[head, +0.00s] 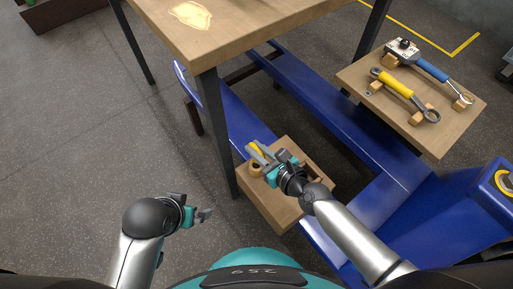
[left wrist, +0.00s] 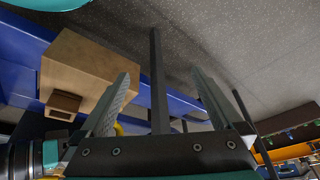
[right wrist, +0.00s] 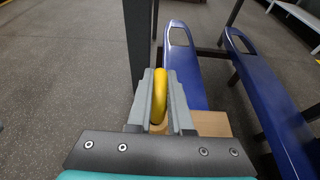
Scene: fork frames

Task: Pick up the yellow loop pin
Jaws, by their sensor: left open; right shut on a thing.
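The yellow loop pin (right wrist: 160,95) is between the fingers of my right gripper (right wrist: 160,85), its curved loop upright and rising to about the fingertips in the right wrist view. In the head view a bit of yellow (head: 254,148) shows at the fingertips. My right gripper (head: 259,154) is shut on the pin, just over the small wooden box (head: 270,207). The pin's lower part is hidden by the fingers. My left gripper (head: 203,212) is open and empty, left of the box and apart from it.
The box stands by the blue fork frame (head: 320,95) and a dark table leg (head: 214,135). A wooden table (head: 240,40) stands behind. A wooden board (head: 435,130) at right bears a yellow-handled wrench (head: 392,84) and a blue-handled tool (head: 430,69). Floor at left is clear.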

